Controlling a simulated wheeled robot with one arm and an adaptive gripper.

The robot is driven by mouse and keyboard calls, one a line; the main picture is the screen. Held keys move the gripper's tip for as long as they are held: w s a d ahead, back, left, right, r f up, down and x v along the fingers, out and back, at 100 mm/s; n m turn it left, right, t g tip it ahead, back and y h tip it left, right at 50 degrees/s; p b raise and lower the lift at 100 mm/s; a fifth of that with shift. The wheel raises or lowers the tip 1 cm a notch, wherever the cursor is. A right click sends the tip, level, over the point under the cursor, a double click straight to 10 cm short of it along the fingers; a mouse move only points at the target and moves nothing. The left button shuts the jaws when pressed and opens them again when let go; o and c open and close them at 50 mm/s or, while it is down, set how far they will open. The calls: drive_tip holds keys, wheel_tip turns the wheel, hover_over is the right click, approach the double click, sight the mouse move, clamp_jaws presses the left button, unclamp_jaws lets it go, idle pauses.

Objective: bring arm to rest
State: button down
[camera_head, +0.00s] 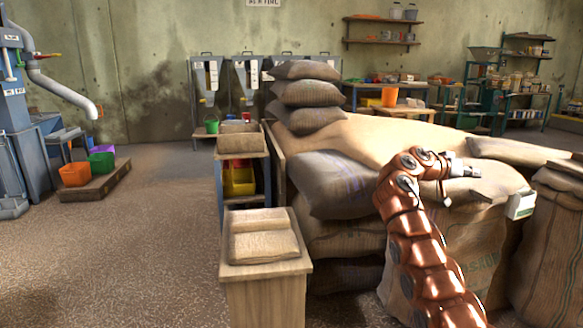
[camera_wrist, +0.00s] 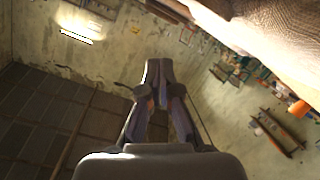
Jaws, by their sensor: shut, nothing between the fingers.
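My copper-coloured segmented arm rises at the right of the head view and bends over at the top. My gripper (camera_head: 466,169) is at its end, pointing right, in front of the sacks and grain heap. In the wrist view my gripper (camera_wrist: 158,72) is seen with its fingers together and nothing between them. Past the fingers the wrist view shows a tilted view of the wall and shelves.
Stacked sacks (camera_head: 306,97) and a grain heap (camera_head: 375,140) fill the middle right. A wooden stand (camera_head: 265,292) holds folded sacks. Orange (camera_head: 75,174) and green (camera_head: 102,164) buckets sit at the left. The floor (camera_head: 130,260) at the left front is clear.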

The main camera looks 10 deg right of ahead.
drive_tip(key=a+r+n+p, duration=0.45)
drive_tip(key=r+p, duration=0.35)
drive_tip(key=r, duration=0.3)
drive_tip(key=s+a+r+n+g+y+p, duration=0.1)
drive_tip(key=s+a+r+g+y+p, duration=0.15)
drive_tip(key=s+a+r+p, duration=0.55)
drive_tip(key=s+a+n+y+p, duration=0.1)
drive_tip(key=s+a+y+p, duration=0.3)
drive_tip(key=s+a+p, duration=0.4)
drive_tip(key=s+a+r+n+y+p, duration=0.1)
drive_tip(key=s+a+y+p, duration=0.4)
drive_tip(key=s, duration=1.5)
drive_tip(key=s+a+r+n+y+p, duration=0.1)
drive_tip(key=s+a+n+y+p, duration=0.2)
drive_tip(key=s+a+p, duration=0.9)
drive_tip(key=s+a+y, duration=0.1)
drive_tip(key=s+a, duration=0.2)
drive_tip(key=a, duration=0.3)
drive_tip(key=shift+r+g+p, duration=0.15)
drive_tip(key=shift+g+p, duration=0.2)
drive_tip(key=shift+p, duration=0.05)
drive_tip(key=shift+a+n, duration=0.1)
drive_tip(key=shift+n, duration=0.15)
